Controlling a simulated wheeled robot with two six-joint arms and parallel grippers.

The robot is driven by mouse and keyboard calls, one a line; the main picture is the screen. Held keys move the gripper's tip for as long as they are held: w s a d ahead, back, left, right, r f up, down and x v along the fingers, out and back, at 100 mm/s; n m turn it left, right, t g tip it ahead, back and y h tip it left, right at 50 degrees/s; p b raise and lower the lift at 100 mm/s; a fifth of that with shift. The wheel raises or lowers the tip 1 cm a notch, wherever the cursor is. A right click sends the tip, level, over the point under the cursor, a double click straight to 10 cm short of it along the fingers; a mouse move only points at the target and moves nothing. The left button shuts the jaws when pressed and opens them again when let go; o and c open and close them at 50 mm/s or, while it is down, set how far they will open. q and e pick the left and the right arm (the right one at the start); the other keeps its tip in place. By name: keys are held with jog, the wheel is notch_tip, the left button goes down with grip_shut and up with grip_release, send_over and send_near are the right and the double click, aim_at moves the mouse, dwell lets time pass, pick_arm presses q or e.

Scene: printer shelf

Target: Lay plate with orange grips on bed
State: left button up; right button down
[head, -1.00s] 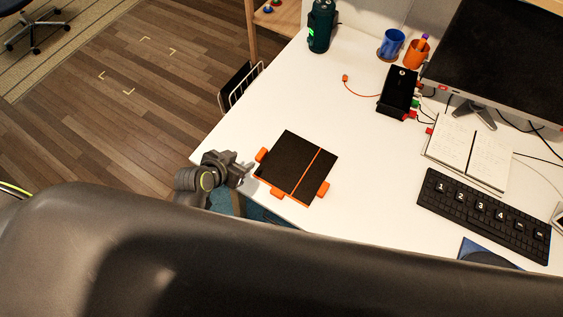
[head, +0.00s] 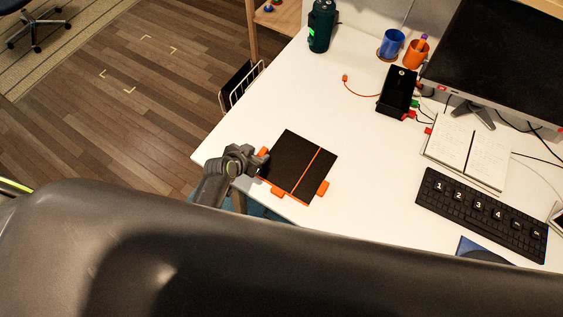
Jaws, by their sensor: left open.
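The black plate with orange grips (head: 292,162) lies flat on the white desk near its front left edge. An orange line runs across it, and orange grips show at its left, lower and right sides. My left gripper (head: 260,163) is open at the plate's left orange grip and partly covers it. I cannot tell whether the fingers touch or straddle the grip. My right gripper is not in view. No printer bed shows in this view.
The white desk (head: 300,90) is clear behind the plate. A black keyboard (head: 482,214), an open notebook (head: 470,150) and a monitor stand at the right. A black box (head: 398,91) with cables, two cups and a dark green bottle (head: 321,26) are at the back.

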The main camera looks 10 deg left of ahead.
aim_at(263, 151)
pick_arm(q)
jog(key=shift+x, duration=2.1)
jog(key=shift+a, duration=0.1)
grip_shut()
